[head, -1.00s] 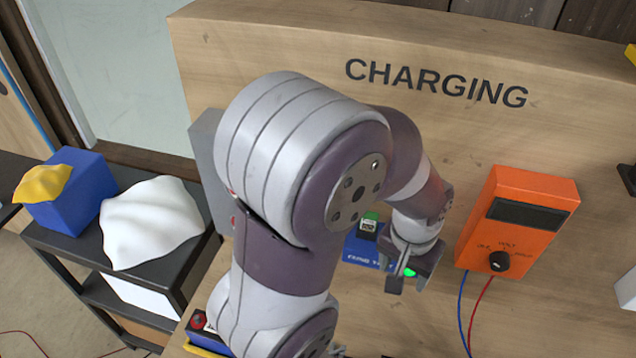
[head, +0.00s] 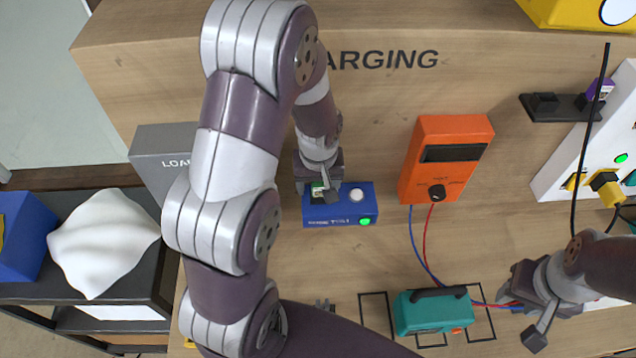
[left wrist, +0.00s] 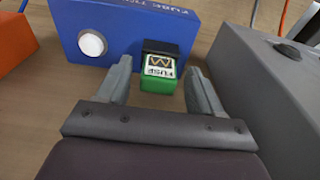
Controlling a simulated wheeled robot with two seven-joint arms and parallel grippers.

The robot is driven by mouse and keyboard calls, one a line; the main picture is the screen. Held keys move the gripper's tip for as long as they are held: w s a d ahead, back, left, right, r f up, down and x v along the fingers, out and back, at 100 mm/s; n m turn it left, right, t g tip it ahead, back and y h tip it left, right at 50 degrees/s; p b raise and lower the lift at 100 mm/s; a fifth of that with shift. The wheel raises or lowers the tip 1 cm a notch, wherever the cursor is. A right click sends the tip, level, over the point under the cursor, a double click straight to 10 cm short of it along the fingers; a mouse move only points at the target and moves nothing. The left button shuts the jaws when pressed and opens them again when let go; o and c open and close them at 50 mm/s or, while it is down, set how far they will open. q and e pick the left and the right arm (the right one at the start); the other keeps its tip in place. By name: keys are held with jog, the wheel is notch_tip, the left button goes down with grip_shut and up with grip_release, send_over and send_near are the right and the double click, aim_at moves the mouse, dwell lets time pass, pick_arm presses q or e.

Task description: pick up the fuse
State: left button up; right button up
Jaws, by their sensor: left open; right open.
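The fuse is a small green block with a white label and a black end, seen in the left wrist view (left wrist: 160,70) at the blue fuse tester (left wrist: 120,28). In the head view the tester (head: 362,211) has a white button and a lit green lamp, and my left gripper mostly covers the fuse (head: 317,187). My left gripper (head: 320,190) is open. In the left wrist view its fingers (left wrist: 160,82) stand on either side of the fuse, with gaps showing. I cannot tell whether the fuse sits in a socket. My right gripper (head: 533,312) is open at the lower right.
A grey box (head: 157,150) stands left of the tester, close to my left gripper. An orange meter (head: 447,158) stands to the right, its red and blue wires running down. A teal device (head: 434,312) lies near my right gripper. Bare wood lies below the tester.

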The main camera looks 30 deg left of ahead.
pick_arm(q)
jog(key=shift+d, duration=0.15)
jog(key=shift+d+r, duration=0.1)
jog(key=shift+c, duration=1.2)
jog(key=shift+s, duration=0.1)
jog(key=c, duration=0.5)
grip_shut()
pick_arm(e)
jog(key=shift+s+d, duration=0.15)
jog(key=shift+d, duration=0.1)
pick_arm(q)
jog(key=shift+r, duration=0.1)
pick_arm(e)
jog(key=shift+f, duration=0.15)
